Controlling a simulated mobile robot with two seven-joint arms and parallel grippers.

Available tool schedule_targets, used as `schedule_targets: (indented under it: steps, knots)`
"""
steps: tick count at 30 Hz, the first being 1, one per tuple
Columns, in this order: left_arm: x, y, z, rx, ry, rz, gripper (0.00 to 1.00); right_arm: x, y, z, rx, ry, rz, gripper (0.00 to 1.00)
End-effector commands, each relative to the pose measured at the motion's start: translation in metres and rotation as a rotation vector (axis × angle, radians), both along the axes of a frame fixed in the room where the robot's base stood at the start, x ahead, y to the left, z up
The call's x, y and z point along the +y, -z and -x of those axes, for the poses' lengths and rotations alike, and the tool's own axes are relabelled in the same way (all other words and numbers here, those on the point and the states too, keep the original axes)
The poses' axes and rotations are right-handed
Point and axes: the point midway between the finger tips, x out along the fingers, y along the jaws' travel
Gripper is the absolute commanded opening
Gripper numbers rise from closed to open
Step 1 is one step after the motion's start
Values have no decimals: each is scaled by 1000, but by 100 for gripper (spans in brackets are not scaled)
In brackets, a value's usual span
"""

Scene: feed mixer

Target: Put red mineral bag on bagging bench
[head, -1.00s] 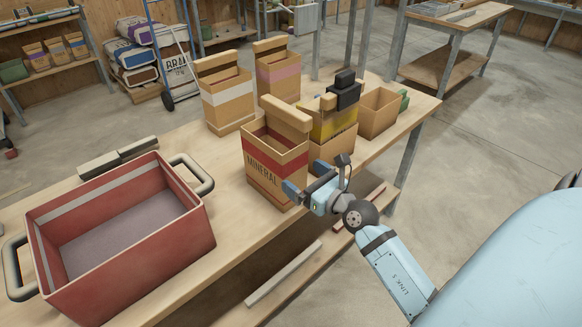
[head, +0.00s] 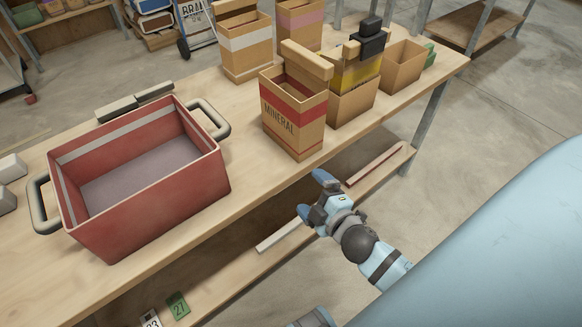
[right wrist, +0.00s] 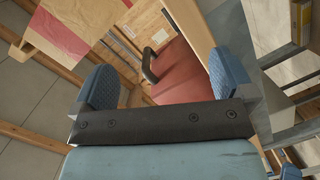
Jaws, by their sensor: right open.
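The red mineral bag (head: 293,115) is a tan paper bag with a red band and the word MINERAL. It stands upright at the front edge of the wooden bench (head: 245,165), its top open with a tan rolled rim. In the right wrist view the bag (right wrist: 65,35) shows in part at the upper left, outside the fingers. My right gripper (head: 315,195) is open and empty, in front of the bench edge and below the bag, apart from it. In the right wrist view its two blue fingers are spread wide (right wrist: 164,82).
A red tub (head: 140,190) with grey handles stands left of the bag. A lower shelf (head: 225,270) runs below the bench.

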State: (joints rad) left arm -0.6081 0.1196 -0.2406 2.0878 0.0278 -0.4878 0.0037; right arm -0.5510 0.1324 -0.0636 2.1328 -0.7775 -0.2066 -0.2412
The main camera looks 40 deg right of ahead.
Motion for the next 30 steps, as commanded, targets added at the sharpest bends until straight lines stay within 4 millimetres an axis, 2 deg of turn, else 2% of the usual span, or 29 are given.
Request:
schedule_targets:
  steps: [1, 3, 6, 9, 12, 15, 23, 26, 30]
  knots:
    - [0, 0, 0, 0, -1, 1, 43, 15, 19, 8, 72, 14, -177, 100]
    - [0, 1, 0, 1, 0, 1, 43, 36, 43, 21, 183, 40, -423, 100]
    - [0, 1, 0, 2, 0, 0, 43, 67, 71, 40, 335, 76, -707, 100]
    - [0, 2, 1, 3, 0, -1, 43, 92, 88, 56, 453, 103, -903, 100]
    - [0, 2, 1, 3, 1, -3, 43, 107, 97, 67, 525, 119, -1011, 100]
    - [1, 2, 1, 4, 3, -5, 43, 113, 99, 70, 550, 125, -1050, 100]
    - [3, 1, 1, 3, 6, -9, 43, 112, 97, 70, 549, 124, -1050, 100]
    - [3, -13, 1, 3, 7, -11, 43, 112, 84, 70, 548, 124, -1047, 100]
    - [3, -56, 1, -3, 8, -16, 43, 109, 45, 72, 544, 123, -1037, 100]
